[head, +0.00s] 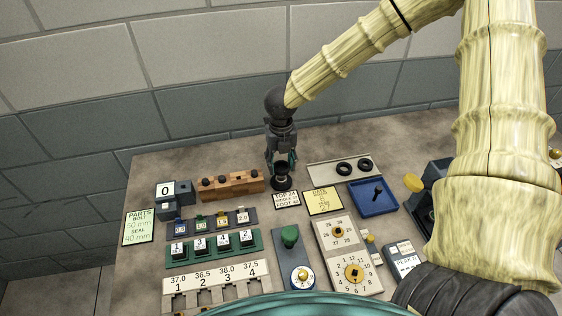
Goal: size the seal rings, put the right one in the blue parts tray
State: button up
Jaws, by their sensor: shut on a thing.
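My gripper (282,166) points down near the back of the bench, left of the grey ring board. It is shut on a small dark round thing, which looks like a black seal ring (281,168); the fingers hide part of it. A black round piece (282,184) is directly below; I cannot tell whether the two touch. Two black seal rings, a left one (337,168) and a right one (359,165), lie on the grey board (318,173), whose left end is bare. The blue parts tray (373,211) is in front of the board, with a dark bolt (377,190) in it.
A wooden block (232,183) with dark knobs stands left of my gripper. A green card (139,227) reads "bolt 60 mm, seal 40 mm". A yellow card (323,201) lies left of the tray. Gauges, dials and numbered slots (217,281) fill the front. My arm covers the right side.

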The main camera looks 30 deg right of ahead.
jog(key=shift+f, duration=0.55)
dwell(0.4)
jog(key=o, duration=0.9)
jog(key=shift+o, duration=0.3)
jog(key=o, duration=0.4)
jog(key=shift+c, duration=0.2)
jog(key=shift+r, duration=0.2)
jog(key=shift+r+p, duration=3.25)
jog(key=shift+r, duration=0.35)
